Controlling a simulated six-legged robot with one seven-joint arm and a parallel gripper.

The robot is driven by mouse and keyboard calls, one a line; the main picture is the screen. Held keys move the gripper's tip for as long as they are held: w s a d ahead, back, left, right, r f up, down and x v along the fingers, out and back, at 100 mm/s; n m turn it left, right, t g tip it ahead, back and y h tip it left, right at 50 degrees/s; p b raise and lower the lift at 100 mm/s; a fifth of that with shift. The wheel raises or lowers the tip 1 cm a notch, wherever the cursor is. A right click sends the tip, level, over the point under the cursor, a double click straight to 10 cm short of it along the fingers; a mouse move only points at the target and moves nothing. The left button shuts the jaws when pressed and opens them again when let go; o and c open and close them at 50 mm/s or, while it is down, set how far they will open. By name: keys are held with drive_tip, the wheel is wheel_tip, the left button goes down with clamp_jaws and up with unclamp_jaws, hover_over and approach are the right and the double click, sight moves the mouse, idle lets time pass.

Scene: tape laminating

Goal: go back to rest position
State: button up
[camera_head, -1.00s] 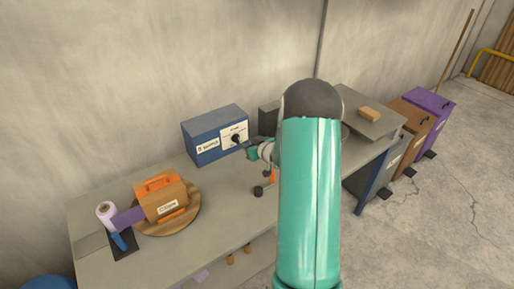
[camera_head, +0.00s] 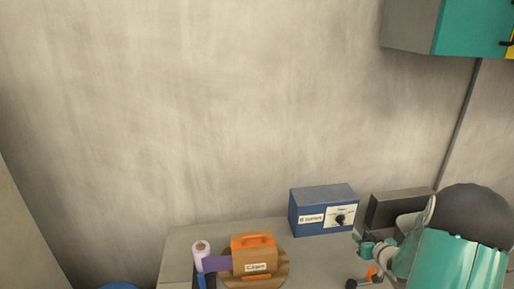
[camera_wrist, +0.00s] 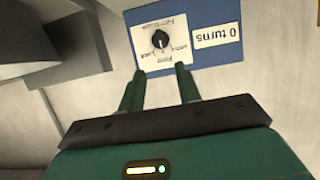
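My gripper (camera_wrist: 161,76) is open and empty in the wrist view, its two fingers apart. Beyond the fingertips is a blue box (camera_wrist: 212,27) with a black dial (camera_wrist: 160,40) on a white plate and a "0 turns" label. In the head view my gripper (camera_head: 364,245) is small, in front and to the right of the blue box (camera_head: 308,221), with a visible gap between them. My teal arm fills the lower right of that view and hides part of the bench.
On the grey bench (camera_head: 222,237), an orange-brown box (camera_head: 246,261) sits on a round wooden board (camera_head: 283,270). A purple roll (camera_head: 201,249) stands to its left. A dark grey box (camera_head: 390,209) is by the wall. A teal and grey cabinet (camera_head: 460,24) hangs upper right.

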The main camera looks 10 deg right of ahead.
drive_tip(key=s+a+r+g+h, duration=0.3)
drive_tip(key=a+r, duration=0.9)
drive_tip(key=r, duration=0.5)
drive_tip(key=s+a+r+g+y, duration=0.2)
drive_tip(key=s+a, duration=0.8)
drive_tip(key=s, duration=0.1)
drive_tip(key=s+a+r+g+y, duration=0.1)
drive_tip(key=s+a+r+g, duration=0.1)
drive_tip(key=s+a, duration=0.9)
drive_tip(key=shift+s+r+n+g+y, duration=0.3)
drive_tip(key=shift+s+r+g+y, duration=0.1)
drive_tip(key=shift+s+r, duration=0.1)
drive_tip(key=shift+w+d, duration=0.1)
